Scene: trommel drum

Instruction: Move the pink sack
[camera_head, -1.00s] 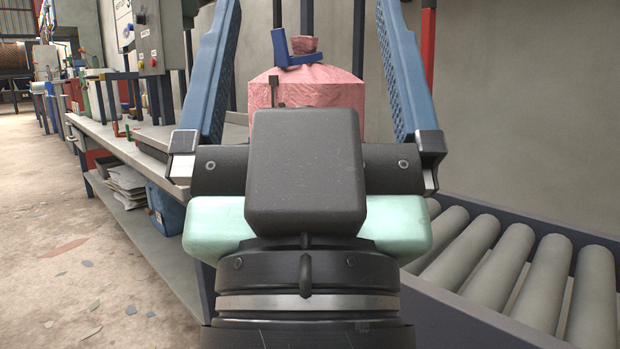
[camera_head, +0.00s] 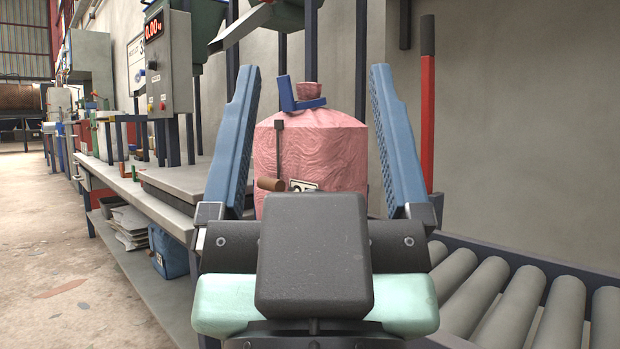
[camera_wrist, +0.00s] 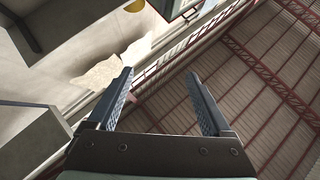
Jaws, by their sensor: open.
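The pink sack (camera_head: 335,150) stands upright straight ahead in the head view, with a tied neck and a blue clip (camera_head: 300,101) across it. A dark upright bar with a brown handle (camera_head: 271,184) shows in front of its left side. My gripper (camera_head: 316,74) is open and empty; its two blue fingers stand up on either side of the sack in the picture, with the sack beyond them. My dark wrist housing hides the sack's base and what it rests on. In the wrist view my gripper (camera_wrist: 160,74) points towards wall and roof, and I cannot make out the sack there.
A grey roller conveyor (camera_head: 490,290) runs along the right. A long bench (camera_head: 155,202) with papers and a blue bag (camera_head: 168,252) below stands at left. A red post (camera_head: 427,110) and a control box with display (camera_head: 165,65) are near the sack. Floor at far left is clear.

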